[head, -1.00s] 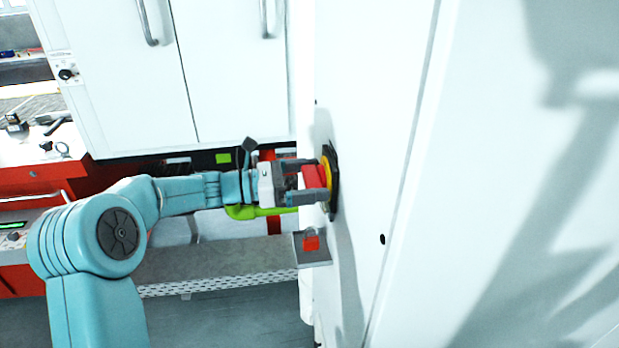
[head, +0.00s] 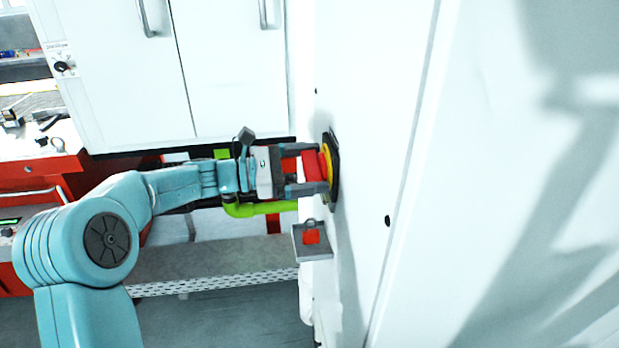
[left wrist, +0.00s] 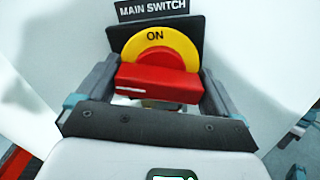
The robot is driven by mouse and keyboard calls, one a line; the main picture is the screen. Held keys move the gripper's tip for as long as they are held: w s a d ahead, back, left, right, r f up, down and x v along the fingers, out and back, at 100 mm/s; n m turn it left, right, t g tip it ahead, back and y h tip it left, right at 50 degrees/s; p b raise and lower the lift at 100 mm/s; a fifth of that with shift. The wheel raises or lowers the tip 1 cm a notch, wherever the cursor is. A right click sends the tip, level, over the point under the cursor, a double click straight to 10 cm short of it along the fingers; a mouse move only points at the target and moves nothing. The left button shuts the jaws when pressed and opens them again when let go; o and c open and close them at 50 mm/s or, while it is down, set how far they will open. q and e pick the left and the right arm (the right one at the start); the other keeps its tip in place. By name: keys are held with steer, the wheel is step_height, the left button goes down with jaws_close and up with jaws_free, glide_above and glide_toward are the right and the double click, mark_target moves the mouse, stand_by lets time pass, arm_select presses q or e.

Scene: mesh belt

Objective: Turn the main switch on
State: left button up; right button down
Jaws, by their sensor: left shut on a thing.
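The main switch is on the white cabinet wall, with a round yellow plate (head: 328,160) and a red handle (head: 312,166) sticking out. In the left wrist view the red handle (left wrist: 160,82) lies crosswise below the word ON on the yellow plate (left wrist: 158,42). A white mark shows near the handle's left end. The black label (left wrist: 152,9) above reads MAIN SWITCH. My left gripper (head: 308,171) is shut on the handle, one finger at each end; it also shows in the left wrist view (left wrist: 160,93). My right gripper is not in view.
A small grey tray (head: 318,256) with a red padlock (head: 311,237) is on the wall just below the switch. White cupboards (head: 232,75) hang behind the arm. A green pipe (head: 262,209) runs behind the gripper. The wall (head: 375,90) right of the switch is flat.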

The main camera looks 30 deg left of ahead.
arm_select(q)
steer(key=m+b, duration=0.9)
steer(key=shift+s+f+b, duration=0.1)
steer(key=shift+f+b, duration=0.25)
steer(key=shift+b, duration=0.05)
steer(key=m+b, duration=0.2)
steer(key=m, duration=0.1)
steer(key=shift+b, duration=0.35)
steer(key=shift+r+m+b, duration=0.2)
steer(key=shift+m+b, duration=0.55)
steer(key=shift+m, duration=0.45)
steer(key=o, duration=0.7)
steer(key=p+v, duration=0.1)
steer(key=v, duration=1.5)
steer(key=shift+s, duration=0.1)
